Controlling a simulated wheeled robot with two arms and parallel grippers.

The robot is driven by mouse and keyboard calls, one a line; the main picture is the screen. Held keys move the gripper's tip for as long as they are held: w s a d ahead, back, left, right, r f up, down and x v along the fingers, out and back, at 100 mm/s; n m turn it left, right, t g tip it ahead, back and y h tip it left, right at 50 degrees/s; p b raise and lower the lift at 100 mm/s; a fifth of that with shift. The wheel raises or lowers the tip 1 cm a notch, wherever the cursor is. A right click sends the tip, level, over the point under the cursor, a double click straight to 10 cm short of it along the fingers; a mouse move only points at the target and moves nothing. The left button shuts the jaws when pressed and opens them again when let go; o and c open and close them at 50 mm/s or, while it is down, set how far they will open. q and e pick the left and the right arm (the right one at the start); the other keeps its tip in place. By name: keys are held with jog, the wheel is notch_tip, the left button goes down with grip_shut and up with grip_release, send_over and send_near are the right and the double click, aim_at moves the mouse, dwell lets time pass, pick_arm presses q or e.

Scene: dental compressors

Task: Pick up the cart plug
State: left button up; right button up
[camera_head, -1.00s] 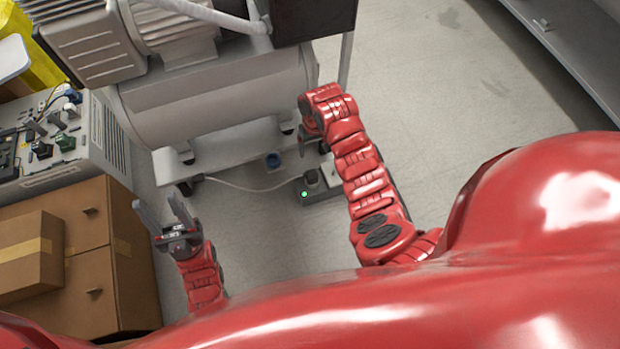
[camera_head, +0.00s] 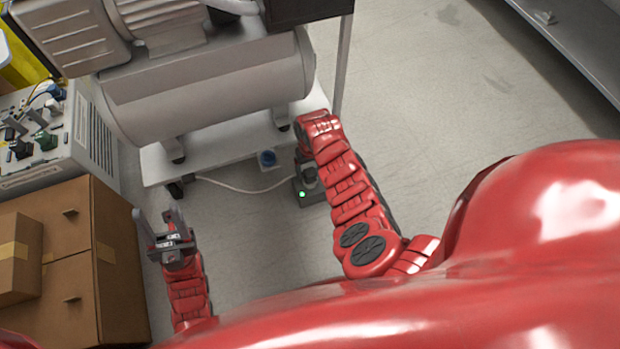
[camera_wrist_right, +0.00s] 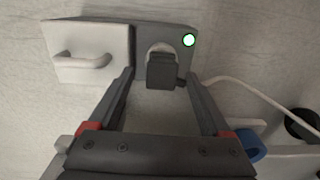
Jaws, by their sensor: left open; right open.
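The cart plug (camera_wrist_right: 160,71) is a dark block seated in a grey floor power box (camera_wrist_right: 172,38) with a lit green light. In the head view, the plug (camera_head: 309,174) and box (camera_head: 307,198) show beside my right wrist. In the right wrist view, my right gripper (camera_wrist_right: 160,80) is open. Its fingers point at the box, one on each side of the plug, with visible gaps; I cannot tell the depth left to it. The right fingers are hidden in the head view. My left gripper (camera_head: 157,216) is open and empty above the floor, far left of the plug.
A grey compressor tank (camera_head: 210,90) stands on a wheeled cart (camera_head: 215,150) just behind the box. A white cable (camera_head: 240,188) runs across the floor from the box towards the cart. Cardboard boxes (camera_head: 70,260) stand left.

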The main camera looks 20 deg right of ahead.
notch_tip(320, 180, down, 3)
jog(key=shift+w+a+f+b, duration=0.1)
jog(key=shift+f+b, duration=0.1)
jog(key=shift+b, duration=0.45)
jog(key=shift+r, duration=0.1)
grip_shut()
